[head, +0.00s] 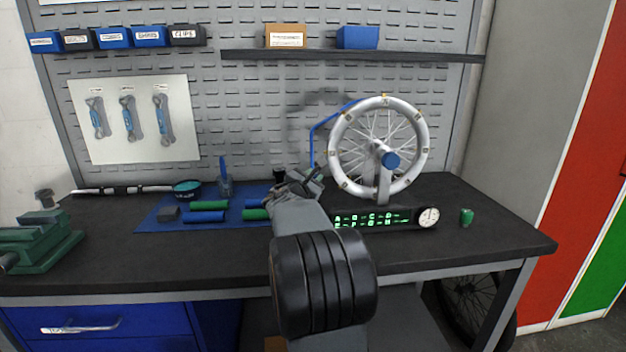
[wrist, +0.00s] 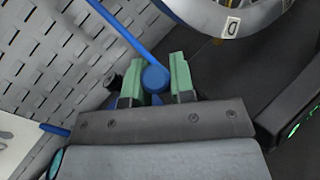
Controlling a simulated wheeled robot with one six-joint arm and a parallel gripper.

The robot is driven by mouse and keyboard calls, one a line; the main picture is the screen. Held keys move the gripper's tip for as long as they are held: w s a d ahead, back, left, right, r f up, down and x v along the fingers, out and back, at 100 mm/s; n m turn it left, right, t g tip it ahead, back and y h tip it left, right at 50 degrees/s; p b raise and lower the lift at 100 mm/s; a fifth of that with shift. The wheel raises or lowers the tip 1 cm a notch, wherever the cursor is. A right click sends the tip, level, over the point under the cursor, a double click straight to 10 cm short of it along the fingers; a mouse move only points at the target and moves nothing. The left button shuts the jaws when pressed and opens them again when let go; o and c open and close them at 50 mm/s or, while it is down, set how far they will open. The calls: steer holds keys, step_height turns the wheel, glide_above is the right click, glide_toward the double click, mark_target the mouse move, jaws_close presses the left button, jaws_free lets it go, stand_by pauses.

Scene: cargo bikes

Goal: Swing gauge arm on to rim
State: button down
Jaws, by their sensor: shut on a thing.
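The blue gauge arm (head: 327,118) rises beside the wheel and bends towards the upper left of its rim; I cannot tell whether it touches. The silver wheel rim (head: 422,148) stands upright on a stand at the bench's right side. In the wrist view the arm's blue rod (wrist: 118,29) runs up and left from a round blue knob (wrist: 155,79). My gripper (head: 309,181) is left of the wheel's lower part. In the wrist view its green fingers (wrist: 168,76) are on both sides of the knob, shut on it. The rim (wrist: 205,14) shows above right.
A lettered display box (head: 372,218) with a dial (head: 428,217) stands before the wheel. A small green item (head: 466,217) lies to its right. A blue mat (head: 165,222) with tools is left of my arm; a green vise (head: 45,243) is far left.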

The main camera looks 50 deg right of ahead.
steer(key=shift+f, duration=0.1)
steer(key=f+b, duration=0.1)
steer(key=b, duration=0.2)
steer(key=shift+s+a, duration=0.15)
steer(key=shift+s+a+f+m+h+b, duration=0.15)
steer(key=shift+f+m+h+b, duration=0.2)
steer(key=shift+b, duration=0.7)
steer(key=s+h+b, duration=0.1)
steer(key=b, duration=0.4)
steer(key=a+f+m+h+b, duration=0.1)
steer(key=b, duration=0.5)
steer(key=shift+s+a+f+t, duration=0.15)
steer(key=shift+s+a+t, duration=0.05)
steer(key=shift+s+t, duration=0.15)
steer(key=shift+m, duration=0.25)
steer(key=c, duration=1)
jaws_free()
